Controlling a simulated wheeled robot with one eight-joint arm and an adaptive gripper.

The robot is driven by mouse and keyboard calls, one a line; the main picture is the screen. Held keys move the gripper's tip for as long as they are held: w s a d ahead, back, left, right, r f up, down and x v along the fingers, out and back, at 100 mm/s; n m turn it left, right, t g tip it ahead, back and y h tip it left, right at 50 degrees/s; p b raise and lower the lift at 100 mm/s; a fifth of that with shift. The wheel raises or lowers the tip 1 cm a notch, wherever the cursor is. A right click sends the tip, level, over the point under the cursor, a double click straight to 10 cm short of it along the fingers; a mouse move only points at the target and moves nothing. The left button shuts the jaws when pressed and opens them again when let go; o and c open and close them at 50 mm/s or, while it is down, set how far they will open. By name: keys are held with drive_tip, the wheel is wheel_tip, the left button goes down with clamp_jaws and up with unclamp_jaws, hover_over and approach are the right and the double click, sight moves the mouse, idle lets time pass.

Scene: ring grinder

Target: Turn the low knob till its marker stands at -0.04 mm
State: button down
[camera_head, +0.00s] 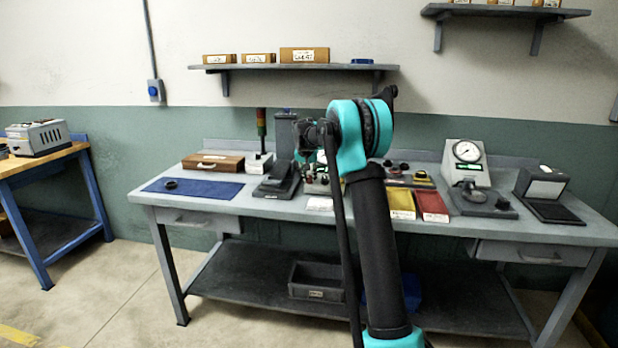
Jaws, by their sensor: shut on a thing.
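My gripper (308,137) is the small dark end at the left of the raised teal and black arm, above the middle of the grey workbench (225,205). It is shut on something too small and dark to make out. A low panel or stand (316,186) with small red and dark parts lies below it, partly behind my arm. I cannot pick out the low knob, its marker or its scale.
A dial gauge (467,151) stands on the bench at right, near a dark hinged case (543,188). Yellow (402,204) and red (431,206) trays lie right of my arm. A signal lamp (261,131), wooden case (213,163) and blue mat (205,189) are at left.

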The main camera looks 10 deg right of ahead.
idle(0.3)
drive_tip(key=c, duration=1.3)
unclamp_jaws()
drive_tip(key=v, duration=1.2)
drive_tip(key=shift+d, duration=0.1)
drive_tip(key=s+d+f+n, duration=0.1)
drive_tip(key=s+f, duration=0.7)
drive_tip(key=s, duration=0.8)
drive_tip(key=s+d+f+n+y, duration=0.1)
drive_tip(key=s+f, duration=0.7)
drive_tip(key=s, duration=0.9)
drive_tip(key=s+d+f+n, duration=0.1)
drive_tip(key=s+d+f, duration=0.2)
drive_tip(key=s+f, duration=0.5)
drive_tip(key=s, duration=0.9)
drive_tip(key=shift+s+d+f+n+g+y, duration=0.15)
drive_tip(key=shift+s+f+n+g+y, duration=0.15)
drive_tip(key=shift+f+n+g, duration=0.1)
